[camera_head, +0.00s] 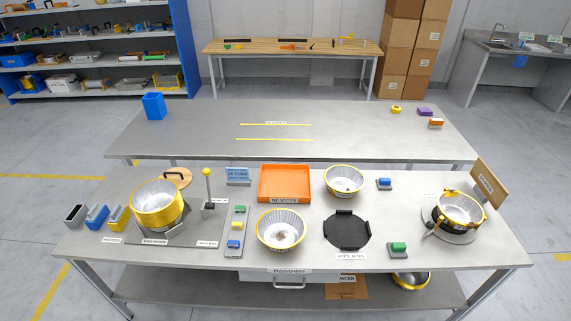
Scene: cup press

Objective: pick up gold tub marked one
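A gold tub (157,211) with a silvery, ridged inside stands on a stand at the left of the near table. A silvery tub with a thin gold rim (282,231) sits at the front middle. A similar tub (343,181) stands further back. A fourth gold-rimmed tub (461,211) sits in a dark holder on a round base at the right. Part of another gold-rimmed tub (411,280) shows on the lower shelf. I cannot read a number one on any tub. Neither of my grippers is in view.
An orange tray (284,184) labelled rejects lies between the tubs. A black round holder (347,230) is empty. A lever with a yellow knob (207,173) stands right of the gold tub. Small blue and yellow bins (97,217) are at far left. The far table (330,130) is mostly clear.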

